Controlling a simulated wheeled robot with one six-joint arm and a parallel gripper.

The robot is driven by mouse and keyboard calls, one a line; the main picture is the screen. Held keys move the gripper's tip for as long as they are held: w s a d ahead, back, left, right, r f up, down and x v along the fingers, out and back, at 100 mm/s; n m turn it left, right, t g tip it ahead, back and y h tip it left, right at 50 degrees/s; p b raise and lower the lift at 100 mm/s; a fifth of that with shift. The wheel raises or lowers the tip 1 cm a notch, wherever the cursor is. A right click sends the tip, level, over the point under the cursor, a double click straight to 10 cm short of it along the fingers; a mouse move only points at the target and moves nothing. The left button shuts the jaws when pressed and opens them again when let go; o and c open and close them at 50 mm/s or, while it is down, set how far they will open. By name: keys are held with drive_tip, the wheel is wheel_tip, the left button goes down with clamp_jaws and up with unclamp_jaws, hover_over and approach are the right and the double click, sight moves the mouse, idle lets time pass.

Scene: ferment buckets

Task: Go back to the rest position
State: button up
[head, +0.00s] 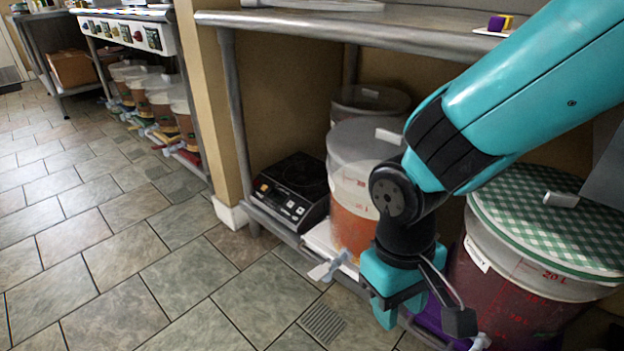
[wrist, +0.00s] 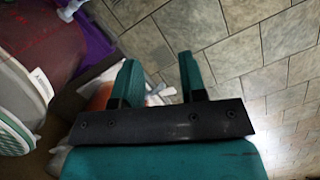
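My teal arm comes in from the right in the head view and bends down at its black wrist. My gripper (head: 398,306) points downward in front of the lower shelf, between the orange-filled bucket (head: 352,222) and the dark red bucket (head: 510,300) with a green checked lid (head: 540,215). In the wrist view my gripper (wrist: 158,72) shows two teal fingers apart, with nothing held between them. The floor tiles lie beyond the fingertips. The dark red bucket also shows at the left of the wrist view (wrist: 50,40).
A black hot plate (head: 296,185) sits on the lower shelf, left of the orange bucket. A steel table (head: 380,32) stands above. More buckets (head: 160,100) line the shelf at the back left, and a cardboard box (head: 72,68) stands beyond. The tiled floor at left is clear.

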drive_tip(key=s+d+r+n+t+y+p, duration=0.1)
drive_tip(key=s+d+r+y, duration=0.15)
drive_tip(key=r, duration=0.45)
drive_tip(key=s+d+r+n+t+y, duration=0.1)
drive_tip(key=s+r+y, duration=0.15)
drive_tip(key=r, duration=0.45)
wheel_tip(320, 180, up, 38)
drive_tip(key=p, duration=3.8)
drive_tip(key=shift+w+a, duration=0.1)
